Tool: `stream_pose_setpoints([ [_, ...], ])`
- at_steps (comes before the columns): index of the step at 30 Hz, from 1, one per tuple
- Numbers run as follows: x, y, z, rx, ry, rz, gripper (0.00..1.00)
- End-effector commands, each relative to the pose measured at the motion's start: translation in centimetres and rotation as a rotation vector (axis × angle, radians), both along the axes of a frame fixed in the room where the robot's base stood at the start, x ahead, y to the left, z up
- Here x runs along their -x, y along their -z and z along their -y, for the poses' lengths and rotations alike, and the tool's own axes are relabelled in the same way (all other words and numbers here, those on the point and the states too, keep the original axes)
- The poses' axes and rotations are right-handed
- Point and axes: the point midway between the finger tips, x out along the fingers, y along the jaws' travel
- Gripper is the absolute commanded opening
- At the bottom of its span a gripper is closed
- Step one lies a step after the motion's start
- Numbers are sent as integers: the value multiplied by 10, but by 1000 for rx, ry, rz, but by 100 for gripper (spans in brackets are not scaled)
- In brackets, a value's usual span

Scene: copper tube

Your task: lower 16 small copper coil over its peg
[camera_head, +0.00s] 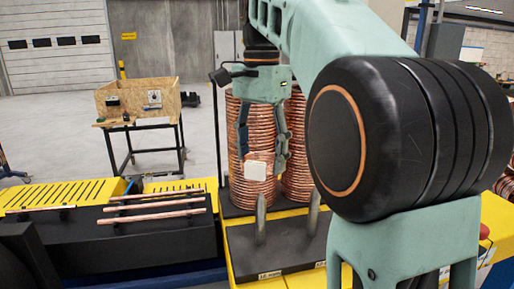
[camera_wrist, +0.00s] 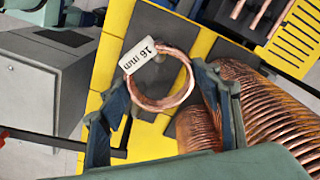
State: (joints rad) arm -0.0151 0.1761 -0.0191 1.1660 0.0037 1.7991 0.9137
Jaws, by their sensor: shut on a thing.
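My gripper (camera_wrist: 161,88) is shut on a small copper coil (camera_wrist: 187,82), with one finger on each side of the ring. The coil carries a white tag (camera_wrist: 146,55) reading "16 mm". In the head view my gripper (camera_head: 262,154) hangs above the front rack, and the white tag (camera_head: 256,170) shows below its fingers. The coil itself is hard to separate from the copper behind it there. A bare upright grey peg (camera_head: 261,220) stands on the dark base (camera_head: 285,256), lower in the picture than the tag.
Tall copper coil stacks (camera_head: 243,120) stand behind the pegs and show at the right of the wrist view (camera_wrist: 265,100). A second bare peg (camera_head: 314,212) stands to the right. Copper tubes (camera_head: 155,207) lie on the black bench to the left.

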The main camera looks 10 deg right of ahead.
Motion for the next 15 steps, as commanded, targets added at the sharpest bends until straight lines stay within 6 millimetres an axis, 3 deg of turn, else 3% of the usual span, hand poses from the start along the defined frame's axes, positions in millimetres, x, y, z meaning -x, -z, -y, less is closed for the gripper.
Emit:
stream_pose_setpoints([
  [15, 1, 42, 0, 0, 0, -1, 32],
])
